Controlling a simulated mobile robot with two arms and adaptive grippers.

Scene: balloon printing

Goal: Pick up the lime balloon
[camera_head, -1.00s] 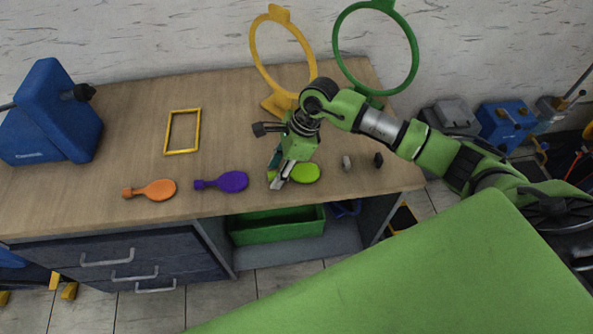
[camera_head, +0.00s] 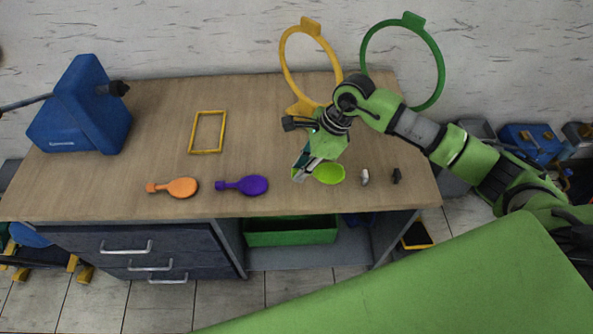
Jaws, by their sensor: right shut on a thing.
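The lime balloon (camera_head: 329,174) is a flat, bright green oval on the wooden table, near its front edge and right of the middle. My right gripper (camera_head: 302,174) is at its left end, shut on the balloon's neck, which the fingers partly hide. I cannot tell whether the balloon is lifted off the table. My left gripper is not in view.
A purple balloon (camera_head: 243,185) and an orange balloon (camera_head: 174,187) lie to the left on the table (camera_head: 150,120). A yellow frame (camera_head: 207,132), a blue device (camera_head: 80,108), yellow ring stand (camera_head: 287,62), green ring stand (camera_head: 437,62) and two small pieces (camera_head: 364,177) stand around.

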